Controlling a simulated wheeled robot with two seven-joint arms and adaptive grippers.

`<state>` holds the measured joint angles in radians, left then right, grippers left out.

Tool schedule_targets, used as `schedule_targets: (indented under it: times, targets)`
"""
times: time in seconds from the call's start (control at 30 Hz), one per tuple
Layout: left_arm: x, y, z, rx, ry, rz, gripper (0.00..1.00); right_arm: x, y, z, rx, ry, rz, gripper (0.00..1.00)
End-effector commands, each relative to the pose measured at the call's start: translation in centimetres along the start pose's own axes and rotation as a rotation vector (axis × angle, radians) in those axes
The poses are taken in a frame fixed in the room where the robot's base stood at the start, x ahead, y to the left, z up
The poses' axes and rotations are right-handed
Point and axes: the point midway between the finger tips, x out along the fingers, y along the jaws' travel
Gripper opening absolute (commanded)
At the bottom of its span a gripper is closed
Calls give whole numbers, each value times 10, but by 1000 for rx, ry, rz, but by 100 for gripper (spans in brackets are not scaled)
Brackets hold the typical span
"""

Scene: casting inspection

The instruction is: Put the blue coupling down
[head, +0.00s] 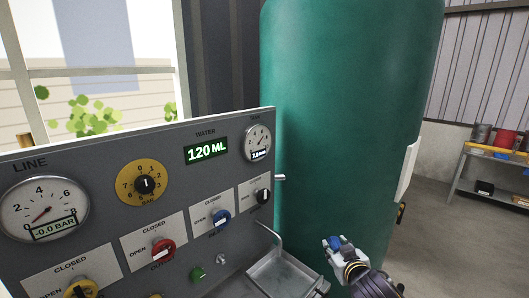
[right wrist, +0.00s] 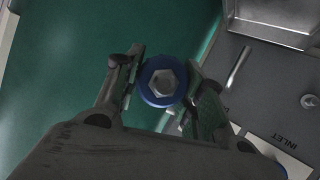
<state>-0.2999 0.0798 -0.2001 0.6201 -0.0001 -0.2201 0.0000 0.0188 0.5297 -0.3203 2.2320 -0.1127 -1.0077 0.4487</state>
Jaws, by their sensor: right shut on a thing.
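The blue coupling (right wrist: 162,82) is a round blue ring with a metallic hex centre, seen end-on in the right wrist view. My right gripper (right wrist: 160,88) is shut on it, with one finger on each side. In the head view the blue coupling (head: 335,243) shows at the tip of my right gripper (head: 338,250), at the lower right, in front of the green tank and to the right of the metal tray. The coupling is held up off any surface, as far as I can see. My left gripper is not in view.
A grey control panel (head: 110,185) with gauges and coloured valve knobs fills the left. A metal tray (head: 283,278) sits at its right end, below a thin spout. A large green tank (head: 340,120) stands behind. A shelf (head: 487,165) with cans is far right.

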Motion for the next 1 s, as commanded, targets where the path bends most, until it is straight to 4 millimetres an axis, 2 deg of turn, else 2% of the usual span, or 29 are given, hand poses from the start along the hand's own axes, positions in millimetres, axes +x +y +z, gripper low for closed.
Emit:
schedule_targets:
  times: [0.6,0.8,1.0]
  targets:
    - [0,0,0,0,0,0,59,-8,-20,76,3,-4,7,11]
    - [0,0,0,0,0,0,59,-11,-23,90,3,-3,8,11]
    - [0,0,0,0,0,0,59,-12,-24,95,3,-1,7,11]
